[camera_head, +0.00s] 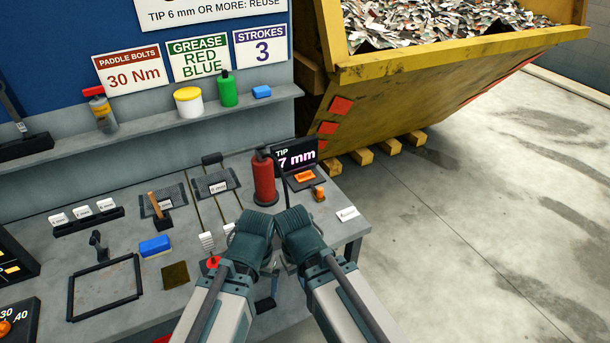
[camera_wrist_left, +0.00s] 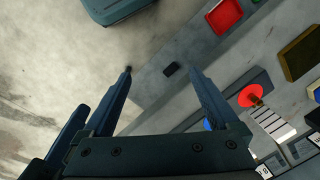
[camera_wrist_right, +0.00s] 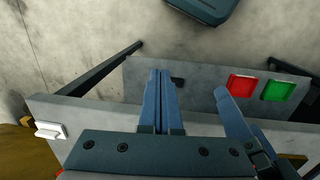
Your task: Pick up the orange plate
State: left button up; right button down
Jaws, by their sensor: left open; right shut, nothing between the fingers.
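A small flat orange piece (camera_head: 305,176), which looks like the orange plate, lies on the dark base in front of the display reading "TIP 7 mm" (camera_head: 296,158). A second small orange object (camera_head: 319,193) sits just nearer on the table. My left gripper (camera_head: 268,288) points down near the table's front edge, well nearer than the orange piece. In the left wrist view its fingers (camera_wrist_left: 160,75) are apart and empty. In the right wrist view my right gripper (camera_wrist_right: 160,75) has its fingers together and empty. Its fingertips are hidden in the head view. Neither wrist view shows the orange piece.
A red extinguisher-like cylinder (camera_head: 264,178) stands left of the display. A white card (camera_head: 347,213) lies by the table's right edge. A blue block (camera_head: 155,246) and empty frame (camera_head: 104,287) lie left.

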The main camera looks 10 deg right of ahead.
aim_at(302, 177)
jog(key=l+u, duration=0.15)
jog(key=u, duration=0.3)
jog(key=l+u, duration=0.15)
jog(key=u, duration=0.35)
jog(key=l+u, duration=0.2)
jog(key=u, duration=0.25)
jog(key=k+l+u, duration=0.2)
jog(key=l, duration=0.2)
jog(key=l+u, duration=0.15)
jog(key=l, duration=0.3)
jog(key=k+l+u, duration=0.2)
jog(key=l, duration=0.2)
jog(key=k+l+u, duration=0.15)
jog(key=l, duration=0.2)
jog(key=k+l+u, duration=0.2)
jog(key=l, duration=0.2)
jog(key=i, duration=0.1)
